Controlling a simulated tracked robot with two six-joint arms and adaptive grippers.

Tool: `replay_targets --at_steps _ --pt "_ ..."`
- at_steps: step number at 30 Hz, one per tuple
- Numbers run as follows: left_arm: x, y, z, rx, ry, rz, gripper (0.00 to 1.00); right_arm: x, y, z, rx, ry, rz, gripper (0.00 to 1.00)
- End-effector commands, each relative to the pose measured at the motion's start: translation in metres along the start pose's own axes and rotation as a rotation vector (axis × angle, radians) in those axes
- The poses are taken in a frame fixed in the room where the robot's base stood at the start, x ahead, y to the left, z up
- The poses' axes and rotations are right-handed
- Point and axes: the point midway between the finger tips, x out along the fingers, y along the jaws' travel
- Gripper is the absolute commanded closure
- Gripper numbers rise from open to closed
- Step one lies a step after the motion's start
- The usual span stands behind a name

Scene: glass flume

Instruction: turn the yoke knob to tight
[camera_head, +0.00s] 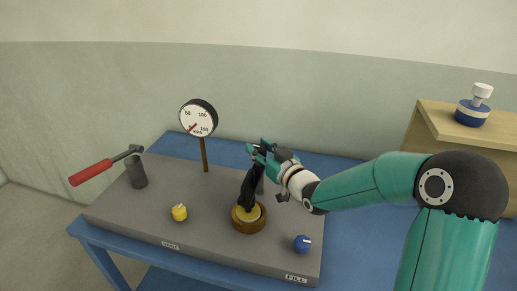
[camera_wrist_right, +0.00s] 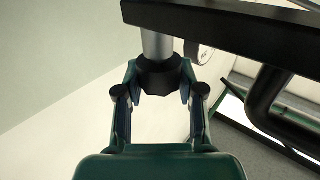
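The black yoke (camera_head: 249,189) stands over a round brass-coloured seat (camera_head: 238,223) on the grey bench top, leaning a little right in the head view. My right gripper (camera_head: 261,151) is at the top of the yoke and hides its upper end. In the right wrist view the dark yoke bar (camera_wrist_right: 225,27) crosses the top, with a grey screw stem below it. The black yoke knob (camera_wrist_right: 160,76) sits at the stem's end. My right gripper's fingertips (camera_wrist_right: 160,88) lie on both sides of the knob, with no clear gap. My left gripper is out of view.
A dial gauge (camera_head: 198,117) stands behind on a post. A red-handled lever (camera_head: 91,173) is at the left on a grey post. A yellow knob (camera_head: 179,212) and a blue knob (camera_head: 302,243) sit at the front. A blue-and-white bottle (camera_head: 473,109) stands on a wooden cabinet (camera_head: 450,137).

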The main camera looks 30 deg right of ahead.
Motion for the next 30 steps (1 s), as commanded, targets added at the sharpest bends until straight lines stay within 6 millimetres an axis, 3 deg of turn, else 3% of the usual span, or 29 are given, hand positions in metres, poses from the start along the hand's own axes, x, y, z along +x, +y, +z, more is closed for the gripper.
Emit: replay_targets --at_steps 1,5,29,30 --pt "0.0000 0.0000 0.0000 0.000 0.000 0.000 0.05 -0.0002 -0.0002 0.0000 0.000 0.000 -0.001 0.76" --pt "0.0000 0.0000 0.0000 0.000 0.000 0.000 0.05 -0.0003 -0.0001 0.0000 0.000 0.000 -0.001 0.97" --pt "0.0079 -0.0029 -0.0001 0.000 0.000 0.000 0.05 -0.0006 0.0004 -0.0011 -0.001 0.002 -0.139 0.97" --pt "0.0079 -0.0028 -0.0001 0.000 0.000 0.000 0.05 -0.0007 0.0004 -0.0011 -0.001 0.002 -0.139 0.59"
